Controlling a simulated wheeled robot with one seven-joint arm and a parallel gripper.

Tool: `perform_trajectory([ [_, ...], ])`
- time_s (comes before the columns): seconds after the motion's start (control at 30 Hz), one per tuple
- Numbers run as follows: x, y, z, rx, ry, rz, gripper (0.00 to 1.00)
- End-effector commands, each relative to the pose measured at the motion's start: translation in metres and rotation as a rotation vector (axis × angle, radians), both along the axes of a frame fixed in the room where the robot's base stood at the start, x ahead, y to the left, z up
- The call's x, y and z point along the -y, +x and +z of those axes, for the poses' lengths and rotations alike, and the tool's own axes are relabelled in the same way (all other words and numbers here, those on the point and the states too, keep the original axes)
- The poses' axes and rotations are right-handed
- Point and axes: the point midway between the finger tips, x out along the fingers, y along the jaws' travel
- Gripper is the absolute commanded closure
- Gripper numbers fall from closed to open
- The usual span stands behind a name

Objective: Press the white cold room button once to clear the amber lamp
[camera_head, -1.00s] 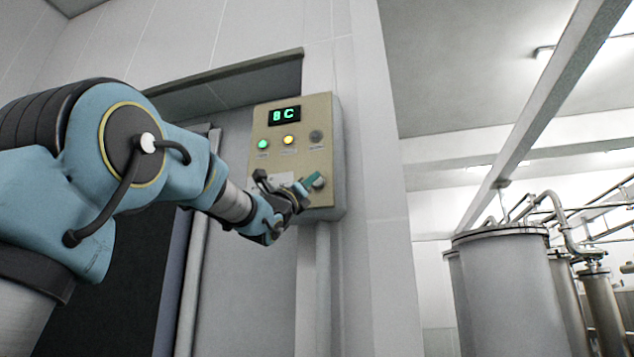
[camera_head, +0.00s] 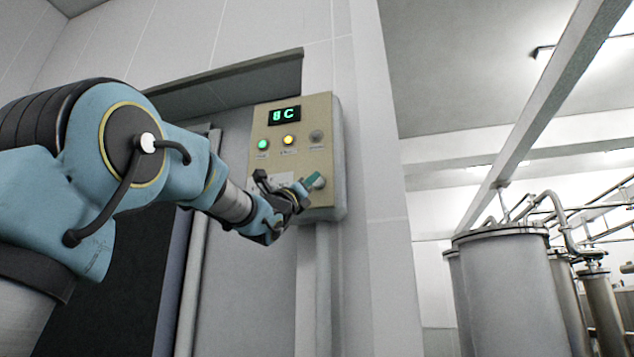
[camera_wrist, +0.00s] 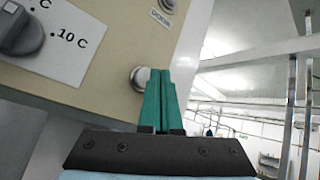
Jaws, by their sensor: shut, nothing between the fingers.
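The beige control box (camera_head: 321,155) hangs on the wall beside the doorway. Its amber lamp (camera_head: 288,140) is lit, and so is a green lamp (camera_head: 263,144). The white button (camera_head: 320,183) is at the box's lower right; in the wrist view the white button (camera_wrist: 141,77) shows as a pale round cap. My gripper (camera_head: 310,180) is at the button, fingers together with nothing between them. In the wrist view, my gripper's green fingertips (camera_wrist: 159,72) overlap the button's right side; I cannot tell whether they touch it.
A green display (camera_head: 284,115) reads about 8 C. A dark knob (camera_wrist: 25,33) sits by a label marked .10 C, left of the button. A grey lamp (camera_head: 316,136) is unlit. Steel tanks (camera_head: 505,290) stand at the right, well away.

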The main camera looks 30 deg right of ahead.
Motion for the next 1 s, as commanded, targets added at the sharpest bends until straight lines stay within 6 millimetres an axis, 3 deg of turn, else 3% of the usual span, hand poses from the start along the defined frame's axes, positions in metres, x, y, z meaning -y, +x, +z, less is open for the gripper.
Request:
perform_trajectory([
  [1.0, 0.0080, 0.0086, -0.0002, 0.000, 0.000, 0.000, 1.00],
])
